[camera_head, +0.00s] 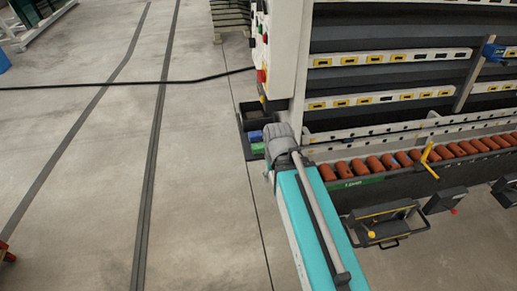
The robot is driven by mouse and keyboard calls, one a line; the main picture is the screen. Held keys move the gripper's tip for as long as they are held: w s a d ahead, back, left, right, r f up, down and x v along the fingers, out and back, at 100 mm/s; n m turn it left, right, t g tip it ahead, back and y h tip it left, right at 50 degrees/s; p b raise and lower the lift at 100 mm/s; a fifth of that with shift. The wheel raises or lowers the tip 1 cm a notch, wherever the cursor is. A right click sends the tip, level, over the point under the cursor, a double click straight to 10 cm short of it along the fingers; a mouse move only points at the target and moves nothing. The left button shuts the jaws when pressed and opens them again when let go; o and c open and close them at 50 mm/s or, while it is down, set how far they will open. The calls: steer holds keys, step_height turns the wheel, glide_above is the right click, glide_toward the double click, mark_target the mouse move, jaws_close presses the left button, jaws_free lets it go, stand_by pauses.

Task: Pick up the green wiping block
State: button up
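A green block (257,148) shows at the left end of the washer, close to the end of my arm. It sits at a dark tray (246,152) fixed to the machine, just in front of a blue block (254,136). The green block is small in the picture, and its right side is partly hidden by my arm's grey joint. My teal arm link reaches up from the bottom of the picture to that joint. My gripper does not show, so its position relative to the block cannot be told.
The washer's orange rollers (429,157) run rightward from my arm. A control panel (263,45) with coloured buttons stands above the tray. A yellow-edged dark box (382,222) juts out to the right. A black cable (130,85) crosses at left. The floor at left is mostly clear.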

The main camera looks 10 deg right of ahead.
mark_target(259, 146)
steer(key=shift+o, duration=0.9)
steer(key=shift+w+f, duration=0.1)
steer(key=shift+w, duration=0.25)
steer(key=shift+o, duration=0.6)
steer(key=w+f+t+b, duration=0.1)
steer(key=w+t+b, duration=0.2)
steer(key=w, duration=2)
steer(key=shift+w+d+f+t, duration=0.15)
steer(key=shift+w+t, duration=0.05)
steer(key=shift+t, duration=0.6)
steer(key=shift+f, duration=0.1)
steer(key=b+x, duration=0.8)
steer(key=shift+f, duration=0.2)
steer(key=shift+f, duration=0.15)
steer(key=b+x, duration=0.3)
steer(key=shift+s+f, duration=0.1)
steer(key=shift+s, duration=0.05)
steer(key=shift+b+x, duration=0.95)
